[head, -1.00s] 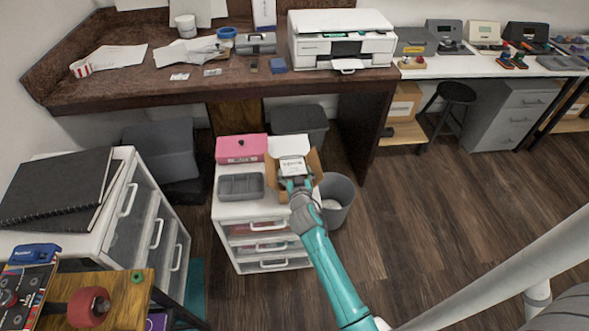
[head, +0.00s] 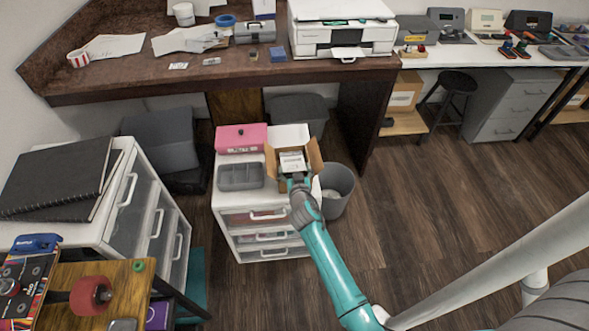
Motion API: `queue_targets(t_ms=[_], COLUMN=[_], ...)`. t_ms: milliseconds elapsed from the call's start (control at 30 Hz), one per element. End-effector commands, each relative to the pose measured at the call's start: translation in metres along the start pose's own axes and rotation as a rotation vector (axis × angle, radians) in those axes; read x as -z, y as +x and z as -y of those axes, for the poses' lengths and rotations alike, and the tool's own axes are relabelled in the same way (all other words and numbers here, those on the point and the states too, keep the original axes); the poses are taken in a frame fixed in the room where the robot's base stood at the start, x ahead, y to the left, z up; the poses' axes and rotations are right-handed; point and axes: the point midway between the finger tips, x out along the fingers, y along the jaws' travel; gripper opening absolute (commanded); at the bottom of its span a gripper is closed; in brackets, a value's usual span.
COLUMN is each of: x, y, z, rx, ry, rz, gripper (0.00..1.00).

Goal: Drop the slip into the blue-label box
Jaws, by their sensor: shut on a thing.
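An open cardboard box (head: 315,158) with raised flaps stands on top of the white drawer unit; no blue label on it can be made out. A small white slip with dark print (head: 292,160) shows at the box opening. My gripper (head: 291,176) is at the near side of the box, shut on the slip's near edge. The gripper's fingers are small and partly hidden by my wrist. I cannot tell how deep the slip is inside the box.
A pink box (head: 241,138) and a grey divided tray (head: 240,177) sit left of the cardboard box on the drawer unit (head: 232,203). A grey bin (head: 338,190) stands on the floor to the right. The brown desk (head: 130,72) is behind.

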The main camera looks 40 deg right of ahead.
Motion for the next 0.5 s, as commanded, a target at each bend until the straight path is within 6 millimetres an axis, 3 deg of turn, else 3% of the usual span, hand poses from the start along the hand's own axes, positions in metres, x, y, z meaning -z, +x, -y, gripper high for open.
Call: queue_targets(t_ms=[233, 267, 300, 500], x=[0.0002, 0.0002, 0.0002, 0.0002], y=[0.0000, 0.0000, 0.0000, 0.0000], z=[0.0000, 0.0000, 0.0000, 0.0000], rx=[0.000, 0.000, 0.000, 0.000], ry=[0.000, 0.000, 0.000, 0.000], rz=[0.000, 0.000, 0.000, 0.000], gripper=[0.56, 0.94, 1.00, 1.00])
